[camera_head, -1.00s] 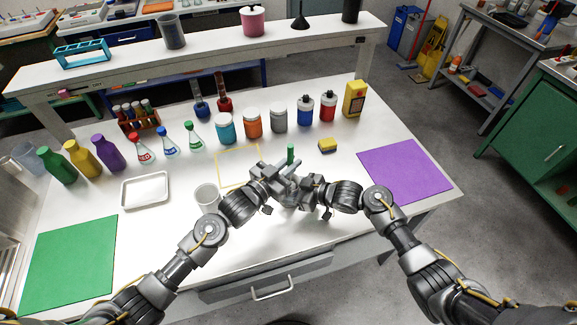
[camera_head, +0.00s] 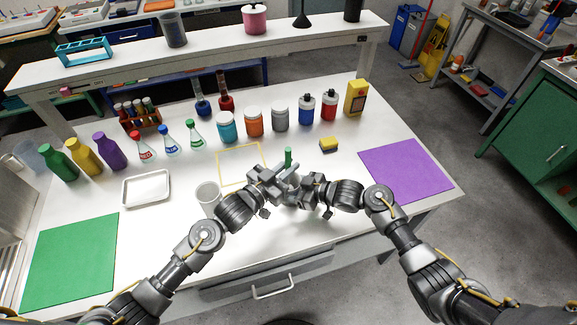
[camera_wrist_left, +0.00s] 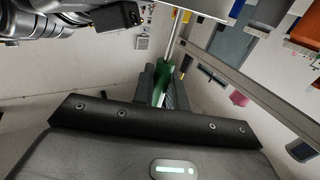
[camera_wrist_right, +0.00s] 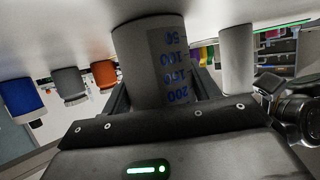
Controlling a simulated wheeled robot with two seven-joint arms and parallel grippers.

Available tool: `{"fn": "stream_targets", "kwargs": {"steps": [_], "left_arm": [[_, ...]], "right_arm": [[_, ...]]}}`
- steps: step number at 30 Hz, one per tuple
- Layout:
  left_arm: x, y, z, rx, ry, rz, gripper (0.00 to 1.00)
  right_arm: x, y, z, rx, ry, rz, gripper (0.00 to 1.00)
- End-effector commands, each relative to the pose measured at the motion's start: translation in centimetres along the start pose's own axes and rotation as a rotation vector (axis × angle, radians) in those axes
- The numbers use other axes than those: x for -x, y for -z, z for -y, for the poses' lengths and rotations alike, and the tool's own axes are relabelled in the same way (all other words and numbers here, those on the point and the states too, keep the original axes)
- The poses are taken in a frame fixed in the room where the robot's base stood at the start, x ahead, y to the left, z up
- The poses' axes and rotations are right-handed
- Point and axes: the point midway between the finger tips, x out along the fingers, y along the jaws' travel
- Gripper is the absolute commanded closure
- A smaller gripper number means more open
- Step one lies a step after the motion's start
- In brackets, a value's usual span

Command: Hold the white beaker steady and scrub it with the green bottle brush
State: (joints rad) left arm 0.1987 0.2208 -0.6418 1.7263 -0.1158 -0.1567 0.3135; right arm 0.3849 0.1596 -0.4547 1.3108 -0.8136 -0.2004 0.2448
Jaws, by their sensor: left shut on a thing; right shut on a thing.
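My left gripper (camera_head: 282,181) is shut on the green bottle brush (camera_head: 288,157). The brush's green handle (camera_wrist_left: 163,82) and thin metal stem show in the left wrist view; I cannot make out its bristles. My right gripper (camera_head: 297,188) is shut on the white beaker (camera_wrist_right: 146,50), which has blue volume marks facing the right wrist camera. The grippers are close together above the table front, with the brush handle rising between them. They mostly hide the beaker in the head view, so I cannot tell how deep the brush reaches.
Another white cup (camera_head: 208,195) stands left of my grippers, near my left wrist. A white tray (camera_head: 146,188), a yellow outline (camera_head: 241,184), a sponge (camera_head: 328,144) and a purple mat (camera_head: 405,170) surround the work area. Bottles and jars line the back.

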Motion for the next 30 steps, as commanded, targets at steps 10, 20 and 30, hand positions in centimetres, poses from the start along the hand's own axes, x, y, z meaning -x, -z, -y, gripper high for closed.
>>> {"fn": "stream_targets", "kwargs": {"steps": [10,20,30], "left_arm": [[-0.89,-0.14,0.21,0.0,0.0,-0.001,1.0],[-0.4,-0.04,-0.61,0.002,-0.001,0.0,1.0],[-0.49,0.02,-0.46,0.0,0.0,-0.001,1.0]], "right_arm": [[0.01,-0.01,0.01,0.0,0.0,0.0,0.61],[-0.01,0.0,0.01,0.0,0.0,0.0,0.61],[-0.01,0.0,0.01,0.0,0.0,0.0,0.61]]}}
